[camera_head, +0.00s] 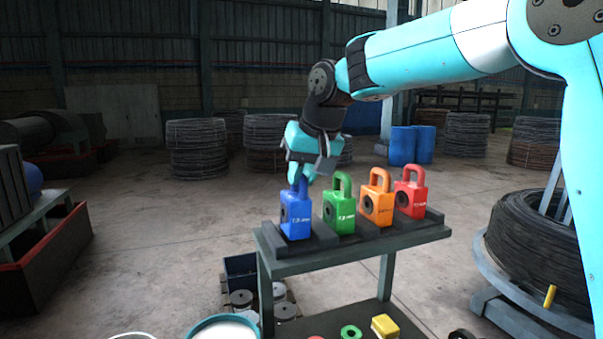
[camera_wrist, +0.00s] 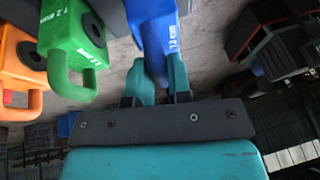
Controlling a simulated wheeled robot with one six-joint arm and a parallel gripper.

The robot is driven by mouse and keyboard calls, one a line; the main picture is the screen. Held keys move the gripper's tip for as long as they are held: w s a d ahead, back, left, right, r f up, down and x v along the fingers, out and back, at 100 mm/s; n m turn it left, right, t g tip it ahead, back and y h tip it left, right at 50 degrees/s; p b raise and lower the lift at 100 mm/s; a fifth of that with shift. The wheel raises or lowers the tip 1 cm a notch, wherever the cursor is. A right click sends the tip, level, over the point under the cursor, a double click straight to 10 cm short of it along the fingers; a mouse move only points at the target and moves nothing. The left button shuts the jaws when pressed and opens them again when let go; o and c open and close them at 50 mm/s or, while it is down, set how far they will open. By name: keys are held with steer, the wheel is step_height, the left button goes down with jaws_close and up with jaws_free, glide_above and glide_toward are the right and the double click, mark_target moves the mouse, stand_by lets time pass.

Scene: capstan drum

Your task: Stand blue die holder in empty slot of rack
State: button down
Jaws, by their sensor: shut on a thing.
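The blue die holder (camera_head: 296,214) is at the left end of the rack (camera_head: 353,236) on the stand, next to the green die holder (camera_head: 339,207). It looks upright, in or just at the leftmost slot; I cannot tell whether its base is fully seated. My gripper (camera_head: 301,180) is above it, pointing down, with its fingers shut on the handle. In the wrist view my gripper (camera_wrist: 159,90) has the blue die holder (camera_wrist: 157,38) between its two teal fingers, and the handle is partly hidden by them.
Orange (camera_head: 376,202) and red (camera_head: 410,195) die holders stand to the right in the rack. A lower shelf (camera_head: 366,331) holds a green ring and a yellow block. A large wire coil (camera_head: 545,235) stands at the right.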

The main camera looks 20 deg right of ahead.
steer(key=shift+f, duration=0.3)
steer(key=c, duration=1)
jaws_free()
steer(key=shift+o, duration=1.2)
steer(key=shift+f, duration=0.15)
steer(key=shift+o, duration=1.4)
steer(key=shift+r+p, duration=2.6)
steer(key=shift+r, duration=0.55)
